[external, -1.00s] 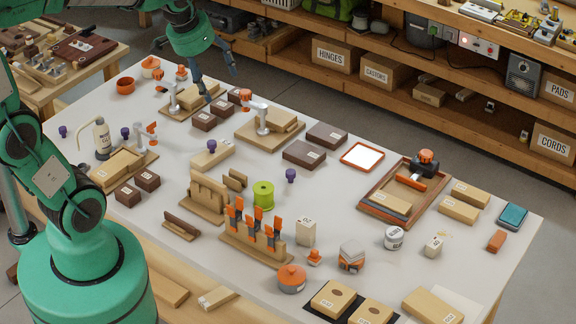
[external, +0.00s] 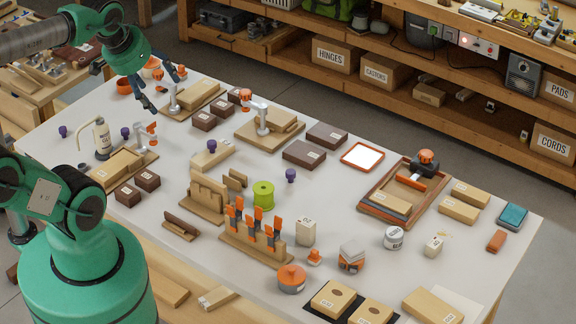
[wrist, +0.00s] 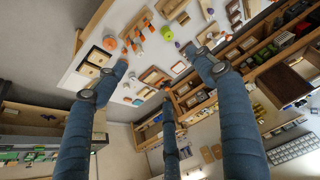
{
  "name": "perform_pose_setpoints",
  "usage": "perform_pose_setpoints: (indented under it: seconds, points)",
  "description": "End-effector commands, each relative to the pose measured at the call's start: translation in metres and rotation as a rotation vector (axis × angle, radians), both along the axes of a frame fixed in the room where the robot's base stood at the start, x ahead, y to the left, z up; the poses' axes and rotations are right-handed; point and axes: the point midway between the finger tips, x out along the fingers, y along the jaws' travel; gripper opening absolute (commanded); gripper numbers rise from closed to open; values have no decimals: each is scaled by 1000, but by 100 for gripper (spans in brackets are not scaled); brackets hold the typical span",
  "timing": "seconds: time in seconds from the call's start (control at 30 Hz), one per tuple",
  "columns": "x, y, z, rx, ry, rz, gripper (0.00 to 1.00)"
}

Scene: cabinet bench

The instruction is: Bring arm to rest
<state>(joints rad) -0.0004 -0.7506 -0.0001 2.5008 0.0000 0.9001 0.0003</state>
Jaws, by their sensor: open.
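My green arm reaches over the far left of the white workbench (external: 335,215) in the external view. My gripper (external: 166,92) hangs in the air near the bench's back left corner, fingers spread and nothing between them. In the wrist view my gripper (wrist: 158,75) shows blue fingers wide apart and empty, with the bench tilted beyond them. From the external view I cannot tell its exact height above the nearby clamp stand.
A clamp stand with wooden blocks (external: 198,95) and orange pots (external: 125,85) are near my gripper. Jigs, dark blocks, a green spool (external: 263,194) and a framed tray (external: 375,208) crowd the bench. Shelves (external: 420,110) line the back; a side table (external: 55,80) stands left.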

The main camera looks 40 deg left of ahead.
Motion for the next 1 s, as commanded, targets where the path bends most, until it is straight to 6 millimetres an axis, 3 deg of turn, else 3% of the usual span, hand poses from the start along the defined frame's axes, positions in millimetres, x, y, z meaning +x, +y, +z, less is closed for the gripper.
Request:
perform_pose_setpoints:
  seconds: [0.37,0.8,1.0]
  points:
    - [0,0,-16,0,0,0,70]
    - [0,0,-84,0,0,0,70]
    - [0,0,-101,0,0,0,70]
